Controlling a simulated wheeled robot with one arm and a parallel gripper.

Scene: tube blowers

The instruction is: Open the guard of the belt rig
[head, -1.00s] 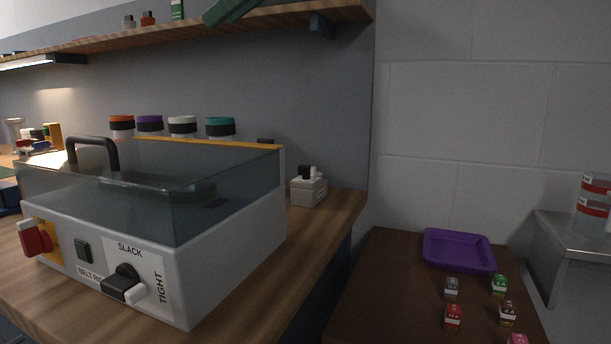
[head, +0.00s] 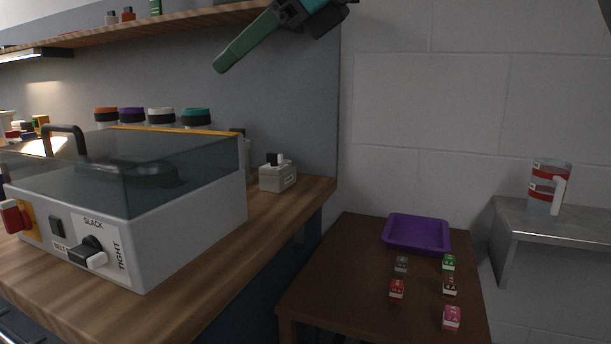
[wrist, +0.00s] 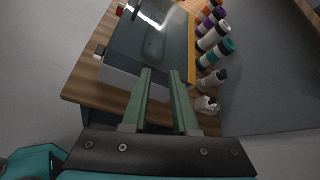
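The belt rig (head: 190,226) is a light grey box on the wooden bench at the left of the head view. Its guard (head: 205,152), a clear tinted cover with a dark arched handle (head: 64,128), is down over the box. The front has a red switch (head: 14,217) on a yellow plate and a dark knob (head: 90,250) between SLACK and TIGHT, its white end toward TIGHT. My gripper (head: 222,66) is high in the head view, apart from the rig. In the wrist view its green fingers (wrist: 160,72) are spread and empty, with the rig beyond them.
Several capped bottles (head: 195,117) stand behind the rig. A small grey box (head: 277,177) sits on the bench at its right. A shelf (head: 110,38) runs above. A brown table (head: 340,270) holds a purple tray (head: 417,249) and small blocks.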

